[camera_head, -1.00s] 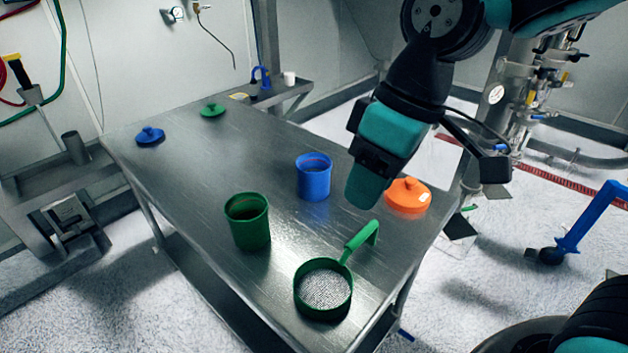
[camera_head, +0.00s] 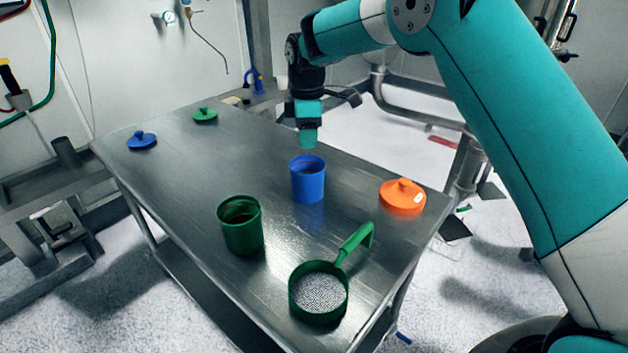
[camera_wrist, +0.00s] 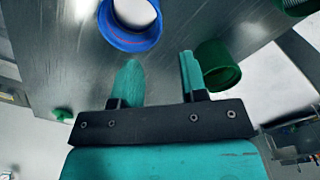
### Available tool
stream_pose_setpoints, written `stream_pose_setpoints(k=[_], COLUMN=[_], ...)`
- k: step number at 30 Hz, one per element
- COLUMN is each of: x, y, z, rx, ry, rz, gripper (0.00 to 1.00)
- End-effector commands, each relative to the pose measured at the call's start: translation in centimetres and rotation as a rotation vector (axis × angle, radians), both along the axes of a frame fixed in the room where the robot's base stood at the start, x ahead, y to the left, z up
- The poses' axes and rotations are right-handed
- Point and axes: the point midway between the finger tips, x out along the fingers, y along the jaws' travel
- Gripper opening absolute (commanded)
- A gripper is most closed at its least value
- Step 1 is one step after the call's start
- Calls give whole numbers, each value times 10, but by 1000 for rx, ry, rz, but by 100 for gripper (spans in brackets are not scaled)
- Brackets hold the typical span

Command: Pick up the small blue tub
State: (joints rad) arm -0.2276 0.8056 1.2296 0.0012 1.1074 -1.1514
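The small blue tub (camera_head: 308,180) stands upright and open-topped on the steel table in the head view. In the wrist view the blue tub (camera_wrist: 132,30) shows its rim and pale inside at the top, beyond the fingertips. My gripper (camera_head: 308,140) is above and just behind the tub in the head view, pointing down. In the wrist view my gripper (camera_wrist: 158,68) has its two green fingers apart with nothing between them. The fingers do not appear to touch the tub.
On the table (camera_head: 190,180) a green tub (camera_head: 240,226) stands left of the blue one. A green sieve (camera_head: 319,292) lies in front, and an orange lid (camera_head: 402,197) lies to the right. A blue lid (camera_head: 142,139) and a green lid (camera_head: 205,115) lie toward the far left.

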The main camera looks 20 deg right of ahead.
Motion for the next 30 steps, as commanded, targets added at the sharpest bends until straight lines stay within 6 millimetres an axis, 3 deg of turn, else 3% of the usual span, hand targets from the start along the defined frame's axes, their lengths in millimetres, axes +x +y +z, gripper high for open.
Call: stream_pose_setpoints(k=[9, 30], x=[-1, 5], y=[-1, -2], z=[-68, -142], rx=[0, 1], ry=[3, -1], rz=[-2, -3], gripper=[40, 40])
